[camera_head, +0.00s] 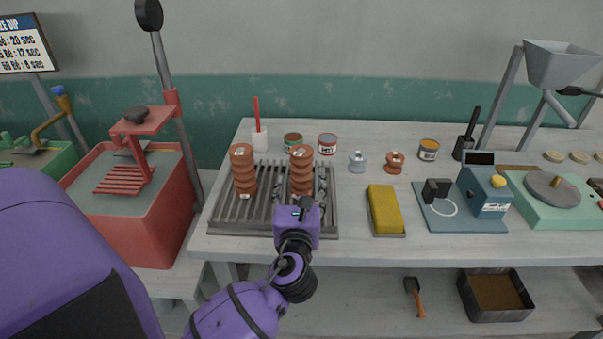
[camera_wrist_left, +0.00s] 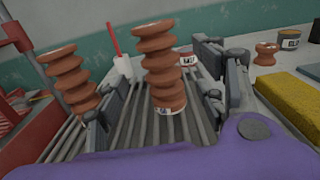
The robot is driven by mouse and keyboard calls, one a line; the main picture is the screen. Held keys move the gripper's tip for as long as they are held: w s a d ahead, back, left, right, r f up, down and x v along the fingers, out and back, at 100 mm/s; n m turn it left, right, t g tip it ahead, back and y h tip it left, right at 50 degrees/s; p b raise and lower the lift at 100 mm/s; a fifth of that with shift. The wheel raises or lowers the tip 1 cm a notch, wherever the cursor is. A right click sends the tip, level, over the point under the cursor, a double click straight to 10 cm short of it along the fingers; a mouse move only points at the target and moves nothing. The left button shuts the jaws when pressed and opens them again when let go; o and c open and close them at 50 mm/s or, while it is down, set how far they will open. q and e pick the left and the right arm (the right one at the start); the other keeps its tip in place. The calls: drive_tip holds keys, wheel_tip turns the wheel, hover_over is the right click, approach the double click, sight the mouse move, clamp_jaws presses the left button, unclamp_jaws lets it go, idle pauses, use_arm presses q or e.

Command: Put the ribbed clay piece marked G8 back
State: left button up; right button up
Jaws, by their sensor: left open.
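Two brown ribbed clay pieces stand upright on a slatted grey rack (camera_head: 225,212). The right one (camera_head: 302,162) shows in the left wrist view (camera_wrist_left: 157,50) between my open left fingers, with space on both sides. A white label is at its base, too small to read. The left one (camera_head: 242,165) stands outside the fingers, at the left in the wrist view (camera_wrist_left: 68,78). I cannot tell which piece is G8. My left gripper (camera_head: 301,194) is open and empty, low over the rack at the near side of the right piece. My right gripper is not in view.
A yellow sponge (camera_head: 384,207) lies right of the rack, beside a blue device (camera_head: 484,195). Small cans and a white cup with a red stick (camera_head: 259,138) stand behind. A red tub (camera_head: 140,235) stands left of the table.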

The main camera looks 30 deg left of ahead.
use_arm(q)
drive_tip(key=v, duration=0.4)
drive_tip(key=shift+s+f, duration=0.1)
drive_tip(key=shift+s+d, duration=0.25)
